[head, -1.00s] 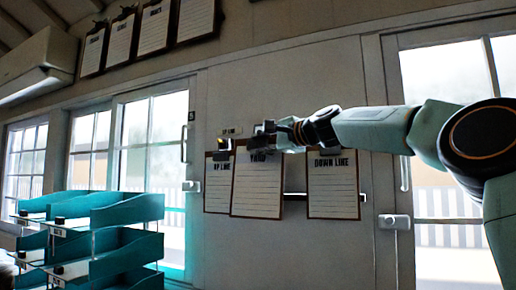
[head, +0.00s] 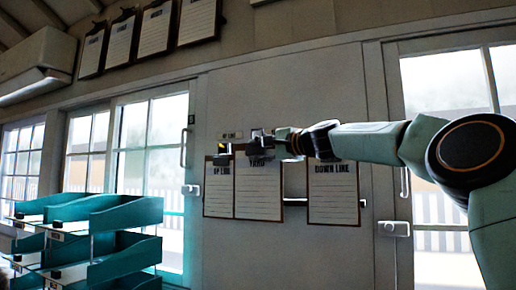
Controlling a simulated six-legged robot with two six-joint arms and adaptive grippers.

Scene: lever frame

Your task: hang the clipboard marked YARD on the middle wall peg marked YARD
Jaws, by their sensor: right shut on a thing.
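The YARD clipboard (head: 258,193) is a white lined sheet on a brown board, upright against or just in front of the wall panel. My right gripper (head: 262,147) is shut on its top edge. The clipboard sits between the UP LINE clipboard (head: 218,190) on the left and the DOWN LINE clipboard (head: 333,193) on the right. It looks apart from DOWN LINE and very close to UP LINE. The middle peg is hidden behind my gripper and the clipboard, so I cannot tell whether the board touches it. My left gripper is not in view.
A horizontal rail (head: 295,202) shows between the clipboards. Teal stacked trays (head: 120,222) stand at the lower left. More clipboards (head: 158,27) hang high at the upper left. Glazed doors with handles flank the wall panel.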

